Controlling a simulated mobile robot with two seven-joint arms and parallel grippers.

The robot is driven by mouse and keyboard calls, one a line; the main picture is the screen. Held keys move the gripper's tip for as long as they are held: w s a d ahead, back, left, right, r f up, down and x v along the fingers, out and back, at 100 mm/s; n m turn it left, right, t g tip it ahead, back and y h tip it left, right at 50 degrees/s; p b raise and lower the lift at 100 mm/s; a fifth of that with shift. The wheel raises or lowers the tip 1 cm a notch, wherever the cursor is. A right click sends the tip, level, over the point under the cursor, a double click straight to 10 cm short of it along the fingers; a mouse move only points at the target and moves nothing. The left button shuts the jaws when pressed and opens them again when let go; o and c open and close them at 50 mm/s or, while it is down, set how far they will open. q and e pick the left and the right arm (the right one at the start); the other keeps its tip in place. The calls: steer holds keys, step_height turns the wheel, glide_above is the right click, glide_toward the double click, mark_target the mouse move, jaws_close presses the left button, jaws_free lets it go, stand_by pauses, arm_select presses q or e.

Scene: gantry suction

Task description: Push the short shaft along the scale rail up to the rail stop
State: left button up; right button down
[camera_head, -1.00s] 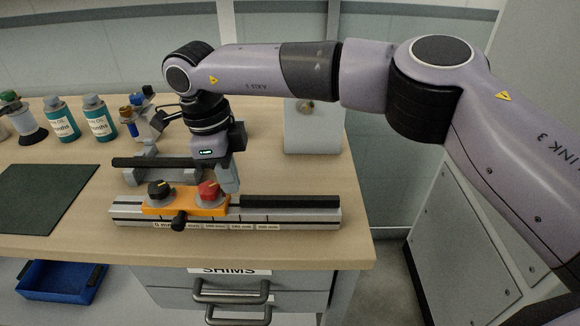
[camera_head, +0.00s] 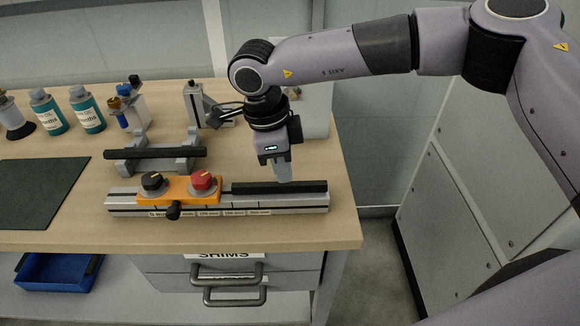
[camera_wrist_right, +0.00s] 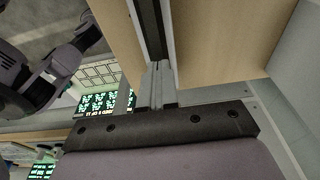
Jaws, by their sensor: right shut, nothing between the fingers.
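The scale rail (camera_head: 125,212) lies along the front of the bench, with number labels on its front face. An orange block (camera_head: 181,198) with a black knob and a red knob sits on its left half; it looks like the rail stop. A dark bar (camera_head: 300,187), apparently the short shaft, lies along the rail's right part, with a small gap to the orange block. My right gripper (camera_head: 283,181) points down, shut and empty, its tips at the bar's far edge; I cannot tell if they touch. The right wrist view shows the fingers (camera_wrist_right: 156,85) below a dark strip in the rail.
Behind the rail a long dark shaft (camera_head: 150,154) rests on grey V-blocks. Teal bottles (camera_head: 88,110) stand at the back left, a dark mat (camera_head: 40,190) lies at left. A grey stand (camera_head: 198,105) is behind my gripper. The bench's right end is clear.

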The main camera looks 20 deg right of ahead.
mark_target(312, 186)
steer(key=shift+s+d+r, duration=0.1)
steer(key=shift+s+d, duration=0.1)
steer(key=shift+d, duration=0.5)
steer(key=shift+f+p, duration=0.3)
steer(key=shift+p, duration=0.2)
steer(key=shift+f+b, duration=0.6)
steer(key=shift+s, duration=0.15)
